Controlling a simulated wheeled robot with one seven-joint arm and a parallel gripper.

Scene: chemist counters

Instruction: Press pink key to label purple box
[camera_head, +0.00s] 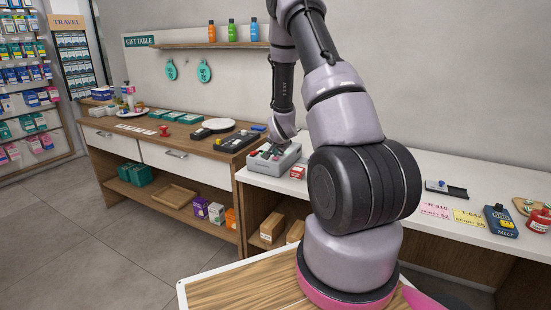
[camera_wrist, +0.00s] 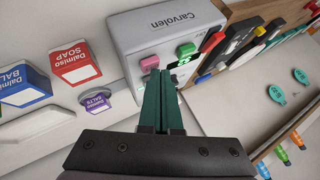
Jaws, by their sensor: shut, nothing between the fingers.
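A grey label machine marked Carvolen (camera_wrist: 150,30) fills the upper middle of the wrist view, with a pink key (camera_wrist: 150,64), a green key (camera_wrist: 186,50) and a lit green display. In the head view the machine (camera_head: 284,163) sits at the left end of the white counter. My gripper (camera_wrist: 164,74) is shut and empty, its dark green fingertips over the machine just right of the pink key; I cannot tell whether they touch it. In the head view my gripper (camera_head: 273,150) is above the machine.
A red soap box (camera_wrist: 76,62) and a blue box (camera_wrist: 22,85) stand near the purple box. My arm hides the middle of the white counter.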

